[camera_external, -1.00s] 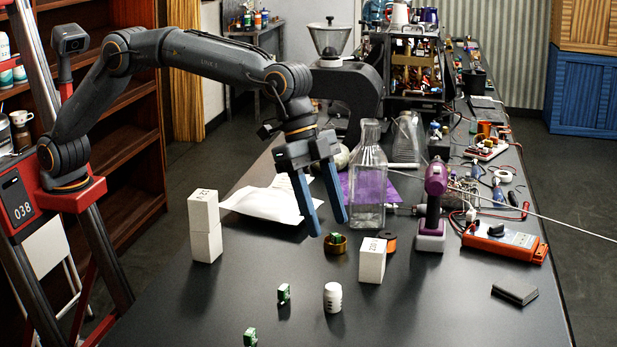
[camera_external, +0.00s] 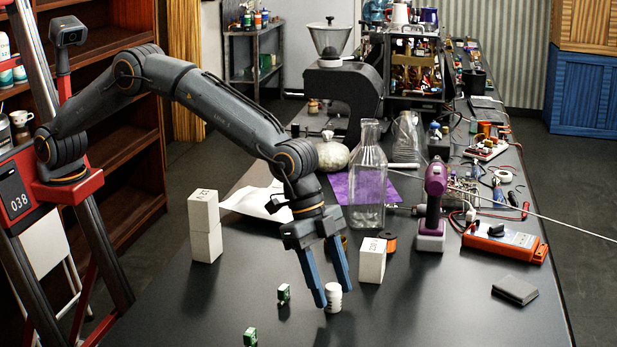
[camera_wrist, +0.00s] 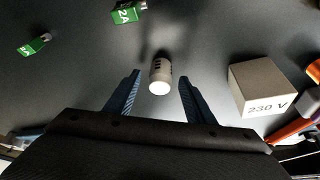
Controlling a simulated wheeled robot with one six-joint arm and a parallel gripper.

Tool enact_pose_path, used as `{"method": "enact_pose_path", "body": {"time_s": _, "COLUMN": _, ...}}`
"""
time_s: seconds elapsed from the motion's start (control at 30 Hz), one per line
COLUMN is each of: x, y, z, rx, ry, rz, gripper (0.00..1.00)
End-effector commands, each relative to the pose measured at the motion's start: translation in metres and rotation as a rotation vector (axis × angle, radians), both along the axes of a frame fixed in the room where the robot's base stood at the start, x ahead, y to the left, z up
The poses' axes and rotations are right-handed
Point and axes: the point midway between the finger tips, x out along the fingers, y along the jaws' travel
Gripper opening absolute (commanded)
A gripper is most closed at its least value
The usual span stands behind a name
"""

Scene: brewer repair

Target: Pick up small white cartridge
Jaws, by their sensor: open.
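The small white cartridge (camera_external: 333,297) stands upright on the dark table, near its front middle. My gripper (camera_external: 333,296) is open, with its two blue fingers pointing down at the cartridge. In the external view the left finger covers part of the cartridge's left side. In the wrist view the cartridge (camera_wrist: 160,77) lies between and slightly beyond the two open fingertips of my gripper (camera_wrist: 160,80), with a gap on each side. I see no contact with it.
A white box marked 230 V (camera_wrist: 262,88) stands close on the right; it also shows in the external view (camera_external: 372,260). Two small green parts (camera_external: 284,293) (camera_external: 250,337) lie to the left. A glass bottle (camera_external: 367,190) stands behind.

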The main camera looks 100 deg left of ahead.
Motion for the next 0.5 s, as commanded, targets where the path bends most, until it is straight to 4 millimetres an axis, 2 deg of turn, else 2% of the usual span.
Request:
{"method": "enact_pose_path", "body": {"time_s": 0.17, "x": 0.005, "y": -0.003, "z": -0.014, "rx": 0.000, "ry": 0.000, "rz": 0.000, "gripper": 0.49}}
{"method": "enact_pose_path", "body": {"time_s": 0.43, "x": 0.006, "y": -0.003, "z": -0.016, "rx": 0.000, "ry": -0.001, "rz": 0.000, "gripper": 0.49}}
{"method": "enact_pose_path", "body": {"time_s": 0.5, "x": 0.006, "y": -0.003, "z": -0.016, "rx": 0.000, "ry": -0.001, "rz": 0.000, "gripper": 0.37}}
